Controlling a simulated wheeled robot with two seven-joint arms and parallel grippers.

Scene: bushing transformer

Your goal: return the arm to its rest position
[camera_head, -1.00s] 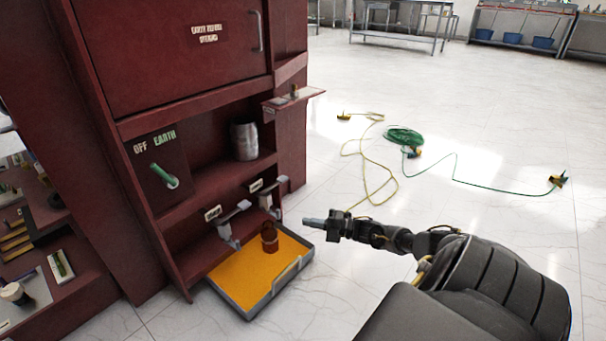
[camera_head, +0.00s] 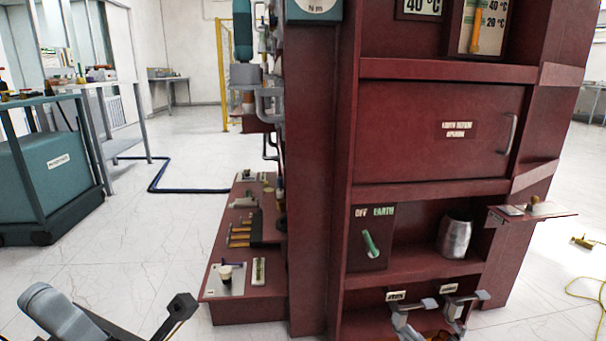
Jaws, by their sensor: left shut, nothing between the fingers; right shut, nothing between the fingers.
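My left gripper (camera_head: 42,298) is at the bottom left corner of the head view. Its blunt grey fingers are together with nothing between them. The rest of my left arm is cut off by the lower edge. My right gripper and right arm are out of view.
A low red bench (camera_head: 250,305) with small parts juts left from the cabinet. A metal canister (camera_head: 455,238) stands on a cabinet shelf, beside the OFF/EARTH switch (camera_head: 370,243). A teal unit (camera_head: 50,175) stands far left. White floor between is open.

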